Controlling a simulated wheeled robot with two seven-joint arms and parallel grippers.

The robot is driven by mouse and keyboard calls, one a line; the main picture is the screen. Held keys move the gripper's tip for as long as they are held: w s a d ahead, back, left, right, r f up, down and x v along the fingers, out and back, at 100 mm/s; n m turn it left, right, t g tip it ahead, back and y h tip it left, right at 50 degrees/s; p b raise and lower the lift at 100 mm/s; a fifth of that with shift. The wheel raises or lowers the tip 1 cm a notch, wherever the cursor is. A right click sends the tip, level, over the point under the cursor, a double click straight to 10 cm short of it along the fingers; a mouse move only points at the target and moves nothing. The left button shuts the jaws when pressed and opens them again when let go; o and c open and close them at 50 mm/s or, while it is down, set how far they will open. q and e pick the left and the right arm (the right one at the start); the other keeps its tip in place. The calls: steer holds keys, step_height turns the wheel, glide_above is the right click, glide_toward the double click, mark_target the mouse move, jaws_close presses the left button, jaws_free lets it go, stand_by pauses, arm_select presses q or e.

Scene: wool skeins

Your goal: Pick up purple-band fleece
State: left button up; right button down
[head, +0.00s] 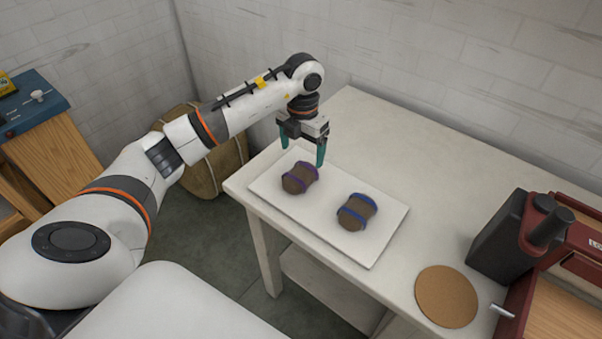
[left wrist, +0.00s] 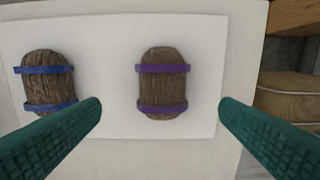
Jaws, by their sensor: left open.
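The purple-band fleece (head: 299,178) is a brown bundle with two purple bands. It lies at the left part of a white board (head: 378,239) on the table. A similar brown bundle with blue bands (head: 357,212) lies to its right on the board. My left gripper (head: 303,157) is open above the purple-band fleece, pointing down. In the left wrist view the purple-band fleece (left wrist: 163,84) shows between the two green fingers, further off than their tips, and the blue-band bundle (left wrist: 49,82) is at the left. Nothing is between the fingers. My right gripper is not in view.
A round cork mat (head: 446,296) lies on the white table (head: 400,150) at the right. A dark and red machine (head: 530,240) stands beyond it. A woven basket (head: 222,160) stands on the floor behind my left arm. The table behind the board is clear.

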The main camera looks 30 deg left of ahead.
mark_target(300, 172)
arm_select(q)
steer(key=shift+f, duration=0.9)
steer(key=f, duration=0.1)
steer(key=f+p, duration=0.1)
steer(key=f, duration=0.3)
steer(key=shift+s+a+p, duration=0.15)
steer(key=shift+a+p, duration=0.1)
steer(key=shift+p, duration=0.1)
steer(key=shift+f, duration=0.2)
steer(key=c, duration=1.1)
